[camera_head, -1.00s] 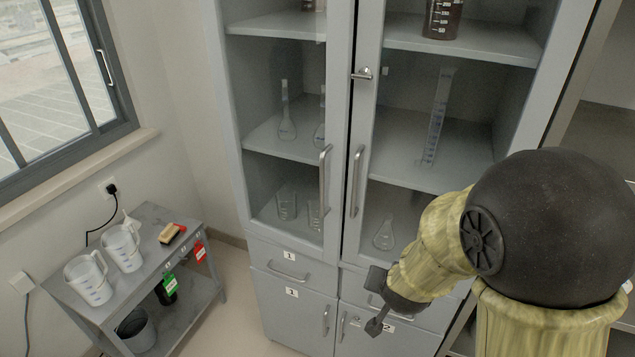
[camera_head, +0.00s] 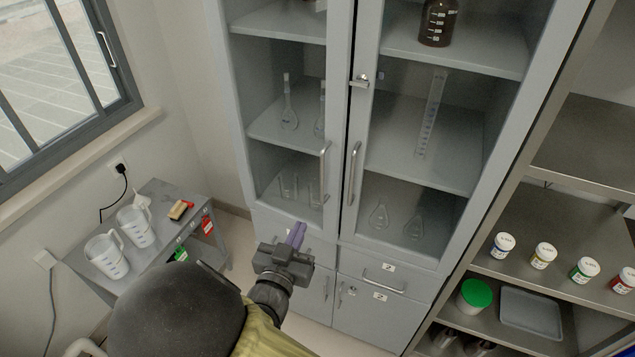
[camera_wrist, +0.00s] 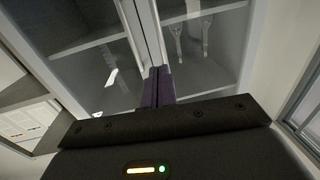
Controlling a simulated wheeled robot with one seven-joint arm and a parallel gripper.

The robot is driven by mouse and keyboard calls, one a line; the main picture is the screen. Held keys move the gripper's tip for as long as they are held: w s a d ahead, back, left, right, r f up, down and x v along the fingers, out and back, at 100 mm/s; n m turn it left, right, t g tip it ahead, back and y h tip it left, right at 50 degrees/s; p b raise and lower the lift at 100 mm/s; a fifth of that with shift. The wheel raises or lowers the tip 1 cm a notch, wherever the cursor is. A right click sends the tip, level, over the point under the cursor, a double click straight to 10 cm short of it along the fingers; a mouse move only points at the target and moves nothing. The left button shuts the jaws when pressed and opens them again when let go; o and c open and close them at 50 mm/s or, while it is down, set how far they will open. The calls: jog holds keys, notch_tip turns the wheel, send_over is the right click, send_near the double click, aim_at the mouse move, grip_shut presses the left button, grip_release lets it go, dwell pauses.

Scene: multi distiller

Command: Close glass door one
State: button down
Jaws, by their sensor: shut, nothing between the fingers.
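The grey cabinet has a left glass door (camera_head: 336,130) and a right glass door (camera_head: 364,130), each with a vertical metal handle near the centre seam. Both stand upright side by side with a dark line between them. I cannot tell whether either is slightly ajar. No number shows on the glass doors. My gripper (camera_head: 297,234) is shut and empty, its purple fingers pointing up just below the left door's lower edge area. In the wrist view, the purple fingertips (camera_wrist: 158,85) lie over the door frames (camera_wrist: 143,30). Contact cannot be told.
Numbered drawers and lower doors (camera_head: 385,283) sit below the glass. A side table (camera_head: 160,200) with plastic jugs (camera_head: 107,256) stands at left under the window. A metal shelf (camera_head: 530,270) with jars and a tray (camera_head: 531,312) is at right. Glassware stands inside the cabinet.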

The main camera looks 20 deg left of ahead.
aim_at(321, 180)
jog(key=shift+w, duration=0.2)
jog(key=w+p, duration=0.3)
jog(key=w, duration=0.3)
jog(key=w+p, duration=0.3)
jog(key=w, duration=0.3)
jog(key=shift+w+a, duration=0.2)
jog(key=shift+w, duration=0.15)
jog(key=shift+w+f, duration=0.1)
jog(key=shift+w, duration=0.45)
jog(key=shift+a, duration=0.1)
